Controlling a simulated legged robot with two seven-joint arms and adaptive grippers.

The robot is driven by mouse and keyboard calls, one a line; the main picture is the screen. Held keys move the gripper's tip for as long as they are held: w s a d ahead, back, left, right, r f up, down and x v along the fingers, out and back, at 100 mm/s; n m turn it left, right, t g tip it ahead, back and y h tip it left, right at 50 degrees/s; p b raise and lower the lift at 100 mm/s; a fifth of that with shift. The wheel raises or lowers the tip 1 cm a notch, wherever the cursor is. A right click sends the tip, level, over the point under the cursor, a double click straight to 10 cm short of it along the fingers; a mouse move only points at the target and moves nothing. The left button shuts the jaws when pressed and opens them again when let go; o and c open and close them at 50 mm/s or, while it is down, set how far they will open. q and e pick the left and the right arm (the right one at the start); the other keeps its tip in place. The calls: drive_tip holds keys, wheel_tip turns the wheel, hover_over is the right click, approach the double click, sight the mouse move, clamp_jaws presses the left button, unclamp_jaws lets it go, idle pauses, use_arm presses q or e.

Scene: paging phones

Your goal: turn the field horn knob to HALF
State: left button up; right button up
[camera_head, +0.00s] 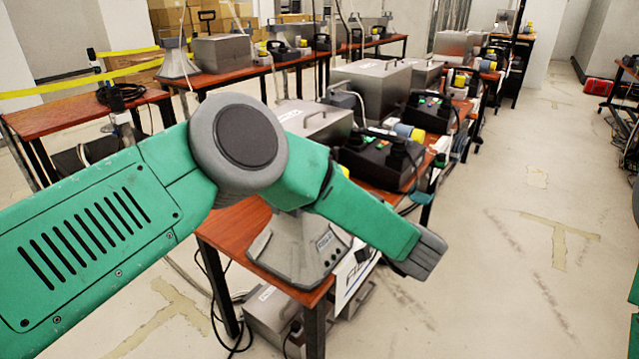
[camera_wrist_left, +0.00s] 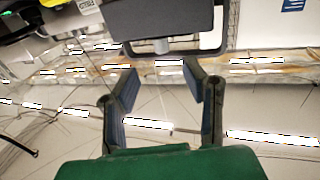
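The grey horn unit (camera_head: 300,250) stands on the near end of the red-brown table, with a small label and small dark knobs (camera_head: 333,262) on its base. Their setting is too small to read. A white sign (camera_head: 352,279), partly hidden, hangs at the table's end. My left arm crosses in front of the horn and hides its top. My left gripper (camera_head: 427,256) is right of the horn, past the table edge. In the left wrist view it is open and empty (camera_wrist_left: 158,75), with a dark grey boxy part (camera_wrist_left: 165,18) beyond its fingertips. My right gripper is out of view.
Behind the horn, a black device with a handle (camera_head: 380,160) and grey metal boxes (camera_head: 370,85) crowd the table (camera_head: 232,232). A grey box (camera_head: 268,310) and cables lie on the floor below. The floor (camera_head: 500,240) to the right is mostly clear.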

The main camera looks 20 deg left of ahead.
sight(309, 300)
use_arm(q)
drive_tip(key=shift+v, duration=1.8)
drive_tip(key=shift+f, duration=0.15)
